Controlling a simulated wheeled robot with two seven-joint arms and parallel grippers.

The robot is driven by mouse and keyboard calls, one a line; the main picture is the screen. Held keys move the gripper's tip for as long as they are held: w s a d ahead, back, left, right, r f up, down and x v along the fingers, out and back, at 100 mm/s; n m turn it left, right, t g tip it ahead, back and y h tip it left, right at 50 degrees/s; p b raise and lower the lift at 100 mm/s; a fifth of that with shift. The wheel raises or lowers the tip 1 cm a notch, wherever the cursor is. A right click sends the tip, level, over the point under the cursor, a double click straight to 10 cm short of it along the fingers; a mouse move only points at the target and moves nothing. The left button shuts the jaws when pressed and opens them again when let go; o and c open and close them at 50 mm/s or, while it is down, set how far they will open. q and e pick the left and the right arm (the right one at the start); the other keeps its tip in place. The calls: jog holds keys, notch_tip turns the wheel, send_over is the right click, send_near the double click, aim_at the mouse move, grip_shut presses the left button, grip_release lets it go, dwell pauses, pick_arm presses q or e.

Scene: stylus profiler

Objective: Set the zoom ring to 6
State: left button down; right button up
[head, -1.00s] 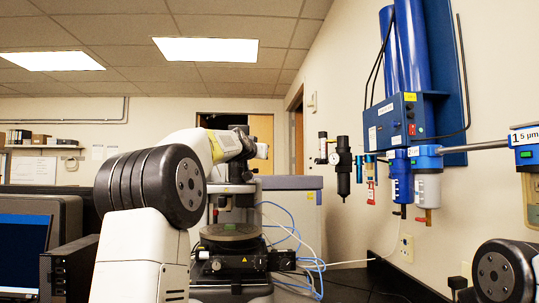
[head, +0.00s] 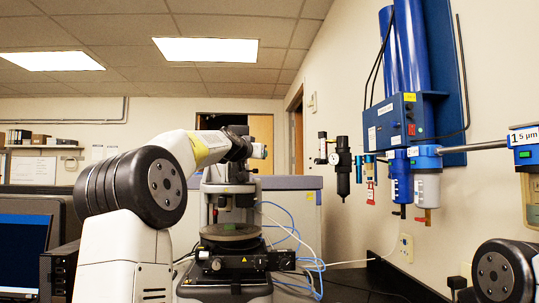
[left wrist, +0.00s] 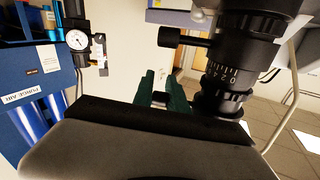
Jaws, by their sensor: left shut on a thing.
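The stylus profiler (head: 228,215) stands in the middle of the head view, with a round stage low on it. In the left wrist view its black optics tube is at the upper right, and the zoom ring (left wrist: 222,78) carries white marks and digits, with 0, 2 and 4 facing me. My left gripper (left wrist: 163,96) has dark green fingers just left of the ring, closed around a small dark piece that looks like part of the ring; the exact contact is partly hidden. In the head view, my left wrist is at the profiler's top. My right gripper is out of view.
A black thumbscrew (left wrist: 180,38) sticks out left of the tube, above the fingers. Blue filter equipment (head: 400,120) and a pressure gauge (head: 334,158) are on the right wall. Blue hoses (head: 290,235) run beside the profiler. A monitor (head: 22,250) is at left.

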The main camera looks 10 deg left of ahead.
pick_arm(q)
jog(key=shift+s+d+f+m+g+h, duration=0.1)
jog(key=shift+s+m+g+h, duration=0.3)
jog(key=shift+m+h, duration=0.5)
jog(key=shift+s+d+f+m+g+h, duration=0.1)
jog(key=shift+s+m+g+h, duration=0.35)
jog(key=shift+h, duration=0.7)
jog(key=shift+s+d+m+g+h, duration=0.1)
jog(key=shift+s+m+g+h, duration=0.25)
jog(key=shift+m+h, duration=0.55)
jog(key=c, duration=1.6)
grip_release()
jog(key=shift+r, duration=0.1)
jog(key=shift+s, duration=0.1)
jog(key=v, duration=0.7)
jog(key=shift+s+a, duration=0.2)
jog(key=shift+s, duration=0.15)
